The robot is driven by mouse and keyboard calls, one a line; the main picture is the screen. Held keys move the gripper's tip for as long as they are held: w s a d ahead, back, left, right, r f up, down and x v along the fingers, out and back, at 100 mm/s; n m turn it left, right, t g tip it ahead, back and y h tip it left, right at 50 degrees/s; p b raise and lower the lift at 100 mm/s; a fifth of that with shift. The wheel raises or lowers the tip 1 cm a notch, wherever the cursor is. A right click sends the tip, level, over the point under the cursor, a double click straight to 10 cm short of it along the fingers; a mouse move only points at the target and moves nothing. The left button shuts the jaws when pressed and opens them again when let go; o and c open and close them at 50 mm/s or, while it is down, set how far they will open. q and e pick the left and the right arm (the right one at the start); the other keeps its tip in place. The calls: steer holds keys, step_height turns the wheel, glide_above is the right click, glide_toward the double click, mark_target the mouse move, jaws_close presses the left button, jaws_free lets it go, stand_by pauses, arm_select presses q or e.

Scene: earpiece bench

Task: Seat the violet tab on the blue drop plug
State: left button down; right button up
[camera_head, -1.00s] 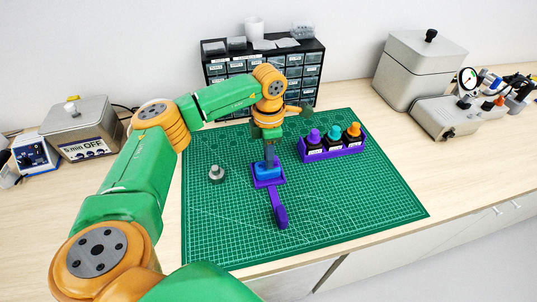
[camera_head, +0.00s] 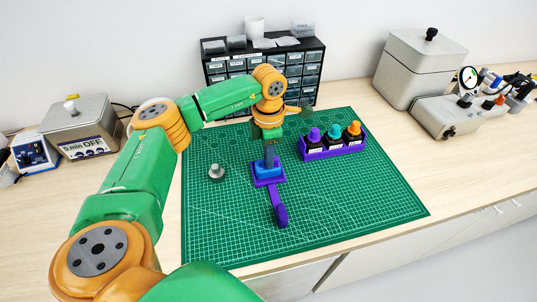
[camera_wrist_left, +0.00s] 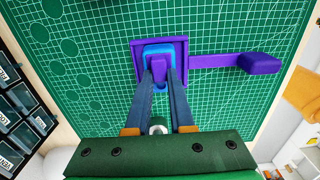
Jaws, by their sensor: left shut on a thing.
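The blue drop plug (camera_head: 266,170) sits in a violet holder (camera_head: 258,183) on the green cutting mat, and it also shows in the left wrist view (camera_wrist_left: 158,47). My left gripper (camera_head: 269,160) points down over the plug. In the left wrist view its two fingers (camera_wrist_left: 160,78) are closed on the violet tab (camera_wrist_left: 157,67), which lies against the middle of the plug in that view. I cannot tell whether the tab touches the plug or is fully down. The fingers hide part of the plug. My right gripper is not in view.
The holder's violet handle (camera_head: 280,213) stretches toward the mat's front. A small metal knob piece (camera_head: 216,172) stands to the left. A violet rack (camera_head: 335,152) with several capped bottles stands to the right. The front of the green mat (camera_head: 350,205) is clear.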

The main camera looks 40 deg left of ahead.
arm_select(q)
steer(key=shift+f, duration=0.1)
steer(key=c, duration=0.7)
jaws_free()
step_height(320, 180, up, 6)
steer(key=shift+w+r+b, duration=0.1)
steer(key=shift+r+b, duration=0.15)
steer(key=shift+b, duration=0.6)
steer(key=shift+r, duration=0.3)
